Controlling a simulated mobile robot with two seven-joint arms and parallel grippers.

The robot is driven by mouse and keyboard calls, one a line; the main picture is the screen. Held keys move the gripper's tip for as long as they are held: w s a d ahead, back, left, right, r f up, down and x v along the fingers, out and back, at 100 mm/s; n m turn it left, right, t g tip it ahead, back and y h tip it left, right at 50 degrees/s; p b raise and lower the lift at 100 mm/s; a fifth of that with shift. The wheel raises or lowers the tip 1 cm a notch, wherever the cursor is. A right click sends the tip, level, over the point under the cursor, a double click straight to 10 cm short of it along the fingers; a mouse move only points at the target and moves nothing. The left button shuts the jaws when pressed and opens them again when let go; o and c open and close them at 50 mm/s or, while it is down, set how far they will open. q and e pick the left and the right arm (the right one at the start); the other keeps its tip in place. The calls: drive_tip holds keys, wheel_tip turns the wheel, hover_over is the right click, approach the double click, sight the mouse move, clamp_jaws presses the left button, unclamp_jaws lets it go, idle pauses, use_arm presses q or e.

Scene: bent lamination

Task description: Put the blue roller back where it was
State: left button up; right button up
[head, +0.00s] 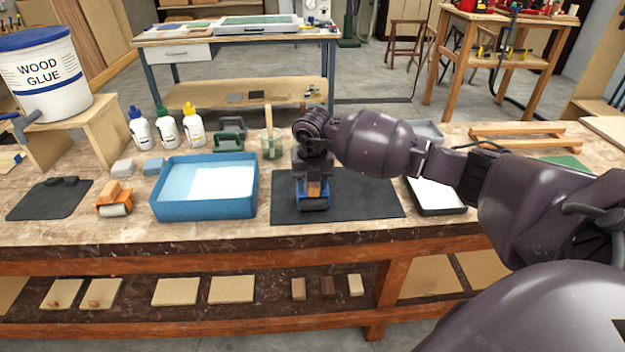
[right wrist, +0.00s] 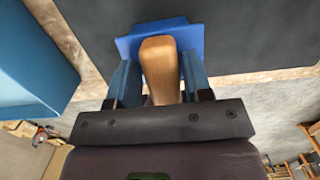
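The blue roller (head: 313,203) is at the black mat (head: 365,195), near its front edge and left part. In the right wrist view its pale wooden handle (right wrist: 160,68) stands between the fingers, with the blue frame (right wrist: 190,38) beyond. My right gripper (head: 313,182) points down over the roller, its fingers close against both sides of the handle, shut on it. I cannot tell whether the roller touches the mat. The roller's underside is hidden. My left gripper is not in view.
A blue tray (head: 205,209) with white contents stands left of the mat. An orange roller (head: 115,200) lies further left beside a small dark mat (head: 45,203). A dark tray (head: 437,205) lies right.

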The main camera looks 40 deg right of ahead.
drive_tip(key=shift+o, duration=0.3)
drive_tip(key=shift+s+d+f, duration=0.1)
drive_tip(key=shift+s+f, duration=0.05)
drive_tip(key=shift+f, duration=0.15)
